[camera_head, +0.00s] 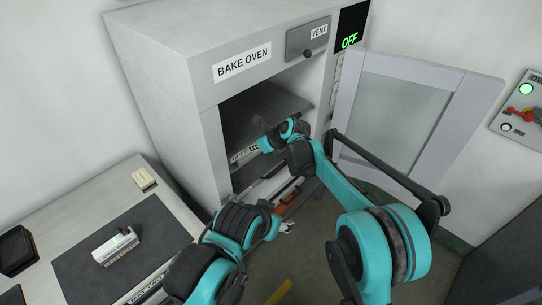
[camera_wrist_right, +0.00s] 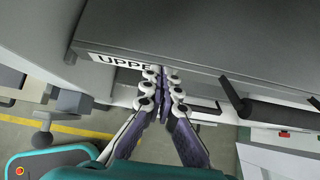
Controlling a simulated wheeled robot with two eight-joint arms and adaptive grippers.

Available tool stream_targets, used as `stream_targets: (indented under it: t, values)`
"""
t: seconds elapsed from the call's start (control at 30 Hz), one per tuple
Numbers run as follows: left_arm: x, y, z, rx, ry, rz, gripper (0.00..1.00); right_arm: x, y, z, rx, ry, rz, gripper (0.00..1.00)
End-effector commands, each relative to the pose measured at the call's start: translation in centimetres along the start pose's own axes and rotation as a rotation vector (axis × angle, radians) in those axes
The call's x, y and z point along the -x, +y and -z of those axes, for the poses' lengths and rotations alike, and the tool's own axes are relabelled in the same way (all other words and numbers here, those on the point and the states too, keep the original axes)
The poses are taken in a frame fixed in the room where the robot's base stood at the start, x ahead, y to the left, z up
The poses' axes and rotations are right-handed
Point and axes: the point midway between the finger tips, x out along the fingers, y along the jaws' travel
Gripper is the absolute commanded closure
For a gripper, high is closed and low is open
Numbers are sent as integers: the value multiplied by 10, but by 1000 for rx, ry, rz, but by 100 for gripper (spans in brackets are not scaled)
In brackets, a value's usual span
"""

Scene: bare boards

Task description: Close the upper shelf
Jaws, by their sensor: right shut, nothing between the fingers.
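The upper shelf (camera_head: 265,104) is a dark grey slab that sticks out of the open bake oven (camera_head: 185,85). In the right wrist view its dark top (camera_wrist_right: 205,40) fills the upper part, with a white label (camera_wrist_right: 115,61) reading "UPPE" on the front edge. My right gripper (camera_wrist_right: 164,74) is shut and empty, its fingertips at the shelf's front edge beside the label; I cannot tell whether they touch. In the head view the right wrist hides part of the shelf front. My left gripper (camera_head: 286,226) is low in front of the oven, its fingers small and unclear.
The oven door (camera_head: 393,95) stands open to the right, close to my right arm. A bench with a dark mat (camera_head: 125,250) and a small white labelled block (camera_head: 116,247) is at the left. A wall control panel (camera_head: 520,108) is at the far right.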

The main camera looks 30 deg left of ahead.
Motion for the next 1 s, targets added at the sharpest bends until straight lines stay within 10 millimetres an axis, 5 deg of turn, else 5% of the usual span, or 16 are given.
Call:
stream_targets:
  t: [0.37, 1.0]
  values:
    - [5, 0, 4, 0, 0, 0, 43, -26, 0, -27, 0, -1, 0, 100]
    - [4, 0, 3, 0, 0, 0, 43, -15, -12, -17, -3, -4, 1, 100]
